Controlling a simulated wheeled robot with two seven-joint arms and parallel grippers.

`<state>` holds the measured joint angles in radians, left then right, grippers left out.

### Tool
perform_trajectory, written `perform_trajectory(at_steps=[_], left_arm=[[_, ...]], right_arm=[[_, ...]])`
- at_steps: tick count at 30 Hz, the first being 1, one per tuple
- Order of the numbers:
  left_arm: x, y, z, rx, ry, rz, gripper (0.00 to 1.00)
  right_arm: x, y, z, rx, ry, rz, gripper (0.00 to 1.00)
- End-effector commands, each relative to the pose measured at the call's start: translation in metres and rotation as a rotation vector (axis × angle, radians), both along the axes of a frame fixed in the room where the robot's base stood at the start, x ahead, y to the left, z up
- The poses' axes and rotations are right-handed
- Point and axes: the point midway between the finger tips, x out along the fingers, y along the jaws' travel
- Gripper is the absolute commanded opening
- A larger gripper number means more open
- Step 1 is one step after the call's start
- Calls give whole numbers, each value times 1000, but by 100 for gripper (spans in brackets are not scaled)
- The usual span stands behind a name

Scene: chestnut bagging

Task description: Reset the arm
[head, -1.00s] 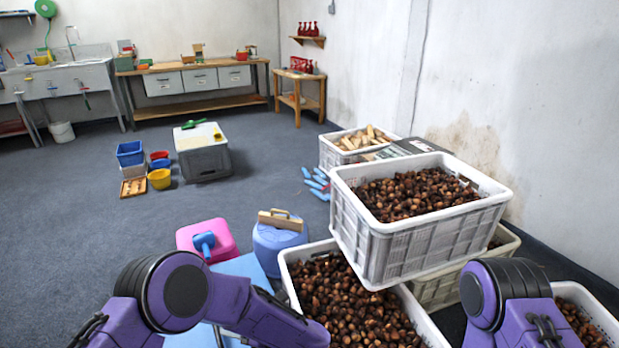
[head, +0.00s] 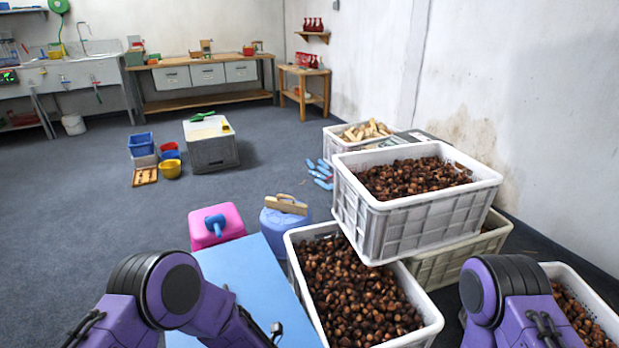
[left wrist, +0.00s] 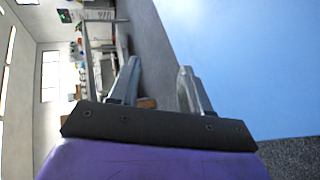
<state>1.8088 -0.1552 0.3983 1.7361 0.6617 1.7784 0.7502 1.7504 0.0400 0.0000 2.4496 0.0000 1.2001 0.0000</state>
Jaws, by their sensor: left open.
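My left arm (head: 190,300) comes in at the bottom left of the head view, beside the blue table (head: 240,275). Its gripper is outside the head view. In the left wrist view my left gripper (left wrist: 158,82) shows two grey fingers well apart with nothing between them. The blue table top fills the right of that view, beside the fingers. My right arm (head: 515,305) is folded at the bottom right of the head view, and its gripper does not show.
A white crate of chestnuts (head: 434,318) stands right of the blue table. Another full crate (head: 385,235) is stacked behind it, and one more (head: 562,270) stands at far right. A pink box (head: 232,222) and a blue jug (head: 285,232) stand beyond the table. Open floor lies left.

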Motion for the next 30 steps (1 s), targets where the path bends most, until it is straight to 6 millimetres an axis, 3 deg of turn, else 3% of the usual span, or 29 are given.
perform_trajectory(at_steps=[5, 12, 17, 22, 23, 24, 30], left_arm=[[-37, 34, -34, 165, 340, -312, 47], [-124, 70, -75, 334, 837, -770, 47], [-196, 86, -87, 380, 1122, -1062, 47], [-267, 96, -85, 378, 1341, -1331, 47], [-275, 96, -88, 375, 1364, -1369, 47], [-270, 95, -109, 380, 1353, -1359, 47], [-269, 95, -147, 381, 1348, -1352, 47]], right_arm=[[0, 0, 0, 1, 1, 0, 43], [0, 0, 0, 1, 1, 0, 43], [0, 0, 0, 1, 1, 0, 43], [0, 0, 0, 1, 1, 0, 43], [0, 0, -4, 1, 1, 0, 43], [0, 0, -24, 0, 0, 0, 43], [0, 0, -63, 0, 1, 0, 43]])
